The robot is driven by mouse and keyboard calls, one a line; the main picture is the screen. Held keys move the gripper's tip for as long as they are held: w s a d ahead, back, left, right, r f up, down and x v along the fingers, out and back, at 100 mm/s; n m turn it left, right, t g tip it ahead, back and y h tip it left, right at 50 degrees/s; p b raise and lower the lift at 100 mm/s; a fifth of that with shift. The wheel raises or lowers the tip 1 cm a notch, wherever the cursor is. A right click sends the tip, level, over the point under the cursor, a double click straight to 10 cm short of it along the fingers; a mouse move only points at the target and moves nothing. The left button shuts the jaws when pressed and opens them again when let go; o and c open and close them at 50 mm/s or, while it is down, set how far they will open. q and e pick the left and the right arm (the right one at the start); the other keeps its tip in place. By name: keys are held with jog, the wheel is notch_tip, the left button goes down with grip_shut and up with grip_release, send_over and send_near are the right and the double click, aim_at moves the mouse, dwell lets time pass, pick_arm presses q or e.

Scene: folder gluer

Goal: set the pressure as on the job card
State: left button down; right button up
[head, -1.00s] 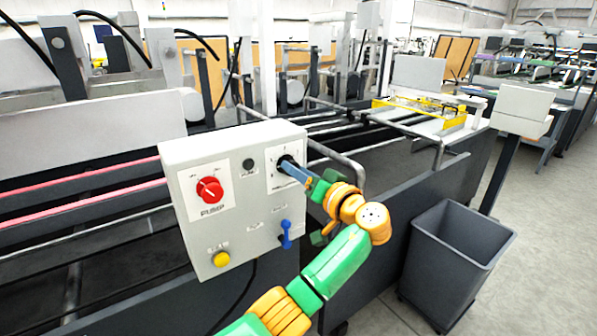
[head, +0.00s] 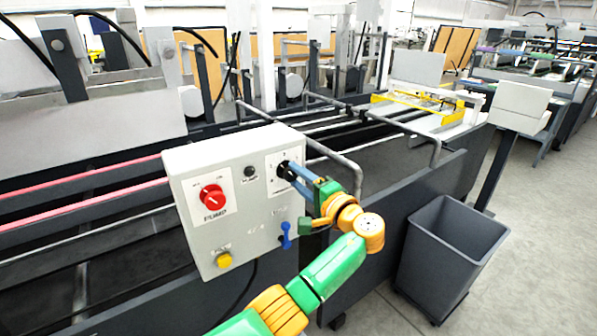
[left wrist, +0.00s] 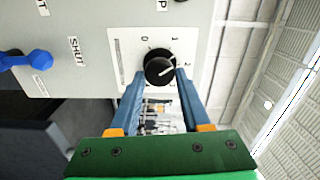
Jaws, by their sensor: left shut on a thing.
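The black pressure knob (left wrist: 159,67) sits on a white dial plate (left wrist: 125,45) with printed numbers, of which 0, 1 and 2 can be made out in the left wrist view. Its pale pointer line slants toward the 2 side. My left gripper (left wrist: 161,78) has its blue fingers on both sides of the knob and is shut on it. In the head view the left gripper (head: 291,174) meets the upper right of the grey control box (head: 240,235), partly hiding the knob. No job card can be made out. My right gripper is not in view.
The box also carries a red PUMP knob (head: 212,197), a yellow button (head: 224,261) and a blue lever (head: 286,236) close below my gripper. A grey bin (head: 450,255) stands at the right. Bare floor lies beyond it.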

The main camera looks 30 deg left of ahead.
pick_arm(q)
jog(key=m+p, duration=0.2)
jog(key=m, duration=0.1)
jog(key=shift+r+m, duration=0.15)
jog(key=shift+m, duration=0.15)
jog(key=shift+f+m+p, duration=0.2)
jog(key=shift+m+p, duration=0.65)
jog(key=shift+m, duration=0.75)
jog(key=shift+c, duration=1.9)
grip_release()
jog(key=b+v, duration=0.2)
jog(key=v, duration=0.5)
